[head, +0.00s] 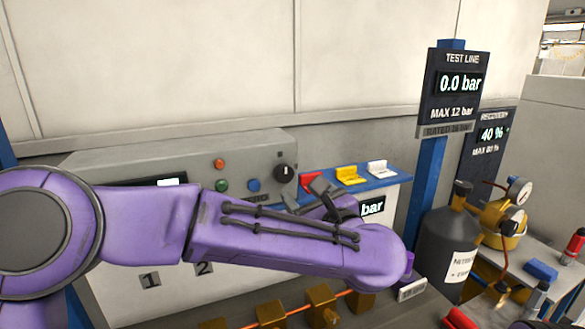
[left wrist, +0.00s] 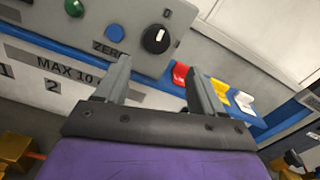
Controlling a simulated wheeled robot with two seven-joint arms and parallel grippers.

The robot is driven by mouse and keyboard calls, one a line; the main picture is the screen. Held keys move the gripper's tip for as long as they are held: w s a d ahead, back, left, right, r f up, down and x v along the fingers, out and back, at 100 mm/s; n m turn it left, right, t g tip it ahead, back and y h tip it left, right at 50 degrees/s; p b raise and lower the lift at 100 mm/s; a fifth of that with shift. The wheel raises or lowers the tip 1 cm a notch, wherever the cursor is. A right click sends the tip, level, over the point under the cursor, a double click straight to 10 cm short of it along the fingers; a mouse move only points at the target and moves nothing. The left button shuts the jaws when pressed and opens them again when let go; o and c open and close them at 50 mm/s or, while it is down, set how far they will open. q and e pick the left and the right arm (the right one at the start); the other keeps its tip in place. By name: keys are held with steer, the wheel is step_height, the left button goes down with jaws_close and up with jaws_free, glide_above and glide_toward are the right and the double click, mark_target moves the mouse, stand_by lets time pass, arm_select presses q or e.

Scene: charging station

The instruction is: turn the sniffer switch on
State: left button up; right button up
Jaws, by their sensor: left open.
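My left gripper (head: 303,192) is open and empty in front of the grey panel (head: 255,152). In the left wrist view its fingers (left wrist: 158,66) point at the panel, and a black rotary knob (left wrist: 156,39) with a white mark shows beyond the gap between them, apart from both. The knob (head: 285,173) also shows in the head view, just above the fingers. A "0" is printed above it. No label reading sniffer can be made out, so I cannot tell which control is the sniffer switch. My right gripper is out of view.
Red (head: 311,180), yellow (head: 350,175) and white (head: 377,168) switch-like parts sit on a blue ledge right of the panel. Blue (left wrist: 115,33) and green (left wrist: 74,7) buttons lie left of the knob. A dark gas cylinder (head: 447,245) stands at right.

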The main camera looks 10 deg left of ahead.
mark_target(286, 176)
arm_select(q)
steer(key=a+p, duration=0.1)
steer(key=w+a+r+p, duration=0.1)
steer(key=a+p, duration=0.1)
steer(key=shift+w+a+r, duration=0.15)
steer(key=shift+w+r, duration=0.25)
steer(key=w, duration=0.1)
steer(key=w+a+f, duration=0.1)
steer(key=w, duration=0.1)
steer(key=w+a+p, duration=0.1)
steer(key=w, duration=0.1)
steer(key=shift+w+f, duration=0.25)
steer(key=shift+f, duration=0.15)
steer(key=shift+s+r, duration=0.25)
steer(key=shift+s, duration=0.45)
steer(key=c, duration=1.1)
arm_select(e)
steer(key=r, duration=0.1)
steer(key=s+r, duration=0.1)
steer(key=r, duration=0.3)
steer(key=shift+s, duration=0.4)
